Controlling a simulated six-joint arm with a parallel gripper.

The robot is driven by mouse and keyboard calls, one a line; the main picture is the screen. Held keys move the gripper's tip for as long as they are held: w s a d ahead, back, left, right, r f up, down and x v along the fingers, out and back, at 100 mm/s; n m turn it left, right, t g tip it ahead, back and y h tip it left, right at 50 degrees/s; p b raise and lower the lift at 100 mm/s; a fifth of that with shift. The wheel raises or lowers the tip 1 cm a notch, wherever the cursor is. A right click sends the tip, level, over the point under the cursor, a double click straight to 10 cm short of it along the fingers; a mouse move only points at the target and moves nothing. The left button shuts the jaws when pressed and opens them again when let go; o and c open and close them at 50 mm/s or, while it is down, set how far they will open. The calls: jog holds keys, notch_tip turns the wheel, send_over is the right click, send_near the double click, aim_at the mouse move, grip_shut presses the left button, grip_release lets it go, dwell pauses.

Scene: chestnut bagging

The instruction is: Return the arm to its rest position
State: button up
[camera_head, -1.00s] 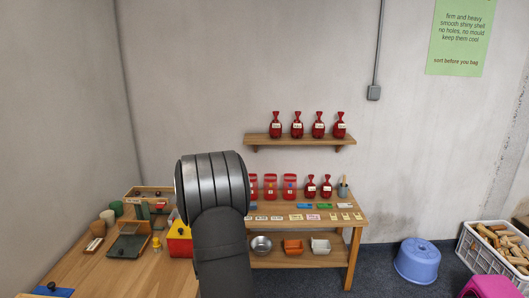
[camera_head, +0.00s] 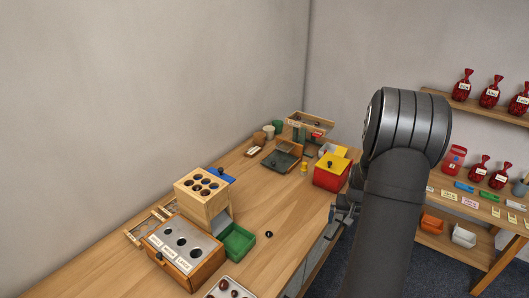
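My arm rises in the right half of the head view, a dark grey link topped by a ribbed joint. My gripper (camera_head: 345,212) shows only in part, left of the arm and by the right edge of the wooden table (camera_head: 150,257). Its fingers are mostly hidden or too small to read, so I cannot tell whether it is open or shut. Nothing is visibly held in it. It is apart from the red and yellow box (camera_head: 332,172), which stands on the table just above it in the picture.
On the table stand a wooden block with holes (camera_head: 203,192), a sorter box with round openings (camera_head: 185,250), a green tray (camera_head: 238,242) and a tray of chestnuts (camera_head: 228,289). One dark chestnut (camera_head: 268,234) lies loose. Red bags (camera_head: 491,92) stand on a shelf at right.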

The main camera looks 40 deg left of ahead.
jog(key=s+a+r+n+y, duration=0.1)
jog(key=s+a+r+n, duration=0.15)
jog(key=a+r, duration=0.6)
jog(key=s+a+r+n+y, duration=0.15)
jog(key=a+r+n, duration=0.35)
jog(key=a, duration=0.6)
jog(key=s+a+r+n+g+y, duration=0.15)
jog(key=s+a+r+n, duration=0.45)
jog(key=s+a+r, duration=1.05)
jog(key=w+d+x, duration=0.1)
jog(key=x, duration=0.6)
jog(key=shift+f, duration=0.35)
jog(key=shift+w, duration=0.15)
jog(key=v, duration=1)
